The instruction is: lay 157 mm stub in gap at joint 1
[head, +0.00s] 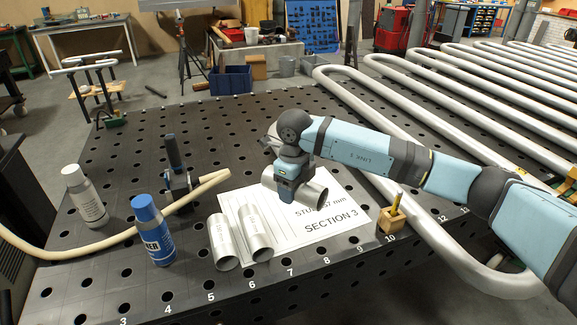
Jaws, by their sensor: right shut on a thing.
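My right gripper (286,192) points down over the white sheet and is shut on a short silver tube stub (316,193). The stub lies at or just above the sheet; I cannot tell whether it touches. The gripper hides its middle. The white sheet (290,238) is printed "SECTION 3" and a partly covered stub label ending in "57 mm". Two more silver stubs, a left one (222,243) and a right one (256,233), lie side by side at the sheet's left edge. The silver serpentine coil (440,100) fills the right side. I cannot make out joint 1 or its gap. My left gripper is out of view.
A white bottle (86,197), a blue bottle (152,231) and a dark upright clamp-like tool (176,165) stand left on the perforated black table (130,285). A beige hose (110,243) runs past them. A small wooden block (391,221) stands right of the sheet. The table's back left is mostly clear.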

